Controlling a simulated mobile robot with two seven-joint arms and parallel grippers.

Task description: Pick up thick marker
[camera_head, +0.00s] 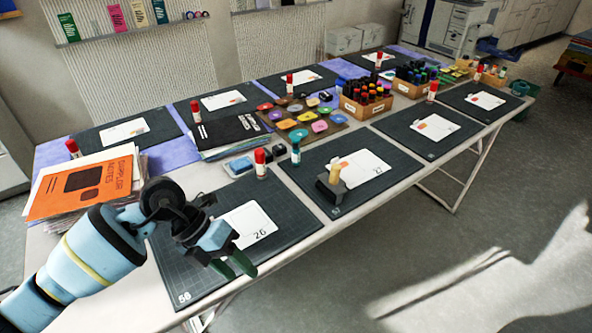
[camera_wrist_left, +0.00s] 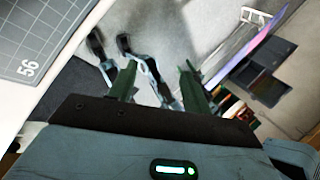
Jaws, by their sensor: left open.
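A short upright teal marker (camera_head: 296,154), which looks like the thick marker, stands at the near mat's back right corner, beside a red-capped glue stick (camera_head: 260,163). More markers stand upright in a wooden crate (camera_head: 366,109) further right along the table. My left gripper (camera_head: 236,266) is open and empty over the front edge of the near mat, well apart from the teal marker. In the left wrist view the open fingers (camera_wrist_left: 157,78) have only floor and blurred things beyond them. My right gripper is not in view.
Dark cutting mats (camera_head: 185,262) with white cards cover the long table. Orange-topped papers (camera_head: 80,188) lie at the left, with ink pads (camera_head: 299,134) behind. A second marker crate (camera_head: 411,89) stands further back.

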